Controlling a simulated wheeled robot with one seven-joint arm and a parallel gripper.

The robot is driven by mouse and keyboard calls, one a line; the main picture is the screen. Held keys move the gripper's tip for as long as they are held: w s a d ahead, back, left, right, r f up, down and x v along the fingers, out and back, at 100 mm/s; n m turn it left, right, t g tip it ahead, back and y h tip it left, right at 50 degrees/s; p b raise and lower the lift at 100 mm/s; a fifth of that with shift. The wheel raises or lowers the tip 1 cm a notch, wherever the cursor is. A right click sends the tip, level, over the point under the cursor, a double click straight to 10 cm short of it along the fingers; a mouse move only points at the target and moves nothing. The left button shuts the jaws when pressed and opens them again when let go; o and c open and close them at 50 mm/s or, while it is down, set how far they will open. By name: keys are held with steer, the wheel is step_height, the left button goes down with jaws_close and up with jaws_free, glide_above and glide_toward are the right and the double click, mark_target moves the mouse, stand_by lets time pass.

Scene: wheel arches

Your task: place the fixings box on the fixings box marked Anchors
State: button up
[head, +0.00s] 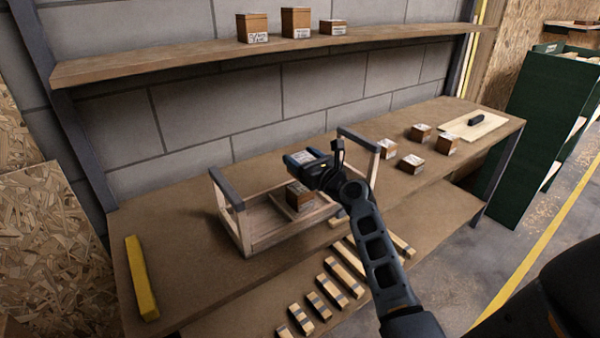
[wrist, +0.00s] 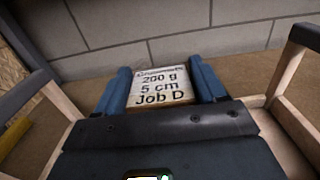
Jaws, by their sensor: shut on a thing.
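My gripper (head: 306,160) is above the open wooden carrier, its blue fingers shut on a fixings box. In the wrist view the held box (wrist: 158,93) sits between the fingers, its pale label reading "200 g, 5 cm, Job D" under a top line too blurred to read. In the head view the held box is mostly hidden by the gripper. A brown fixings box (head: 299,195) with a white label stands inside the carrier, below my gripper and apart from it. I cannot read which box is marked Anchors.
The carrier (head: 236,222) has two raised end frames. Three boxes, including a taller one (head: 296,22), stand on the shelf (head: 180,58). A yellow bar (head: 141,278) lies at left, where the bench is otherwise clear.

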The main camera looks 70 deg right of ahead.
steer(key=shift+w+a+f, duration=0.15)
steer(key=shift+w+f, duration=0.05)
steer(key=shift+f+b, duration=0.85)
steer(key=shift+f, duration=1.15)
steer(key=shift+f, duration=0.15)
steer(key=o, duration=1.2)
